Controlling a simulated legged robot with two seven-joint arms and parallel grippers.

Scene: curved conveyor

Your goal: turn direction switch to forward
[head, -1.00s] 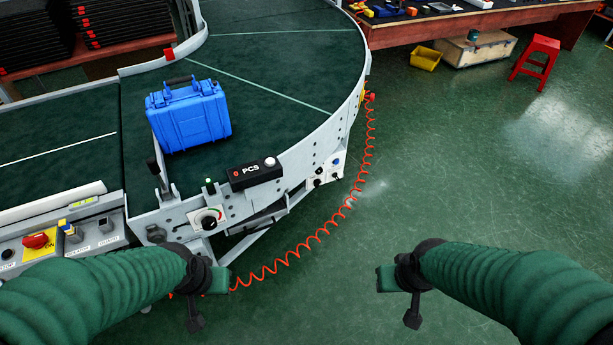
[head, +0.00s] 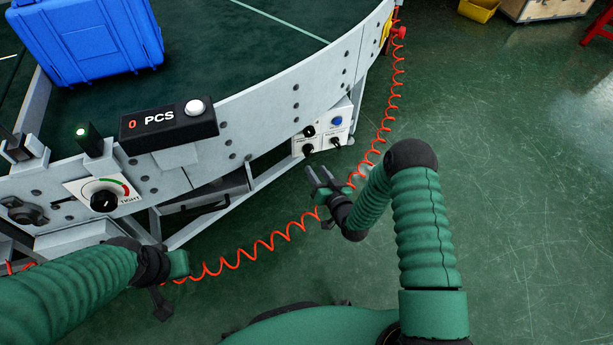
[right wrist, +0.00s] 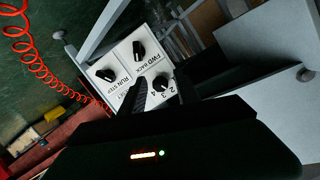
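The direction switch (right wrist: 138,49) is a black knob marked FWD and BACK on a white panel, seen upside down in the right wrist view. In the head view it fits the panel's lower-left knob (head: 308,149). I cannot tell where its pointer stands. My right gripper (head: 319,171) is open and empty, just below and in front of the panel, apart from the switch. Its dark fingers cover part of the panel in the right wrist view. My left gripper (head: 181,263) is at the lower left, away from the panel; its fingers are not clear.
A RUN/STEP knob (right wrist: 105,75), a numbered selector (right wrist: 160,83) and a blue button (head: 337,121) share the panel. A red coiled cord (head: 265,248) hangs close by my right gripper. A blue case (head: 90,40) stands on the curved conveyor (head: 230,60).

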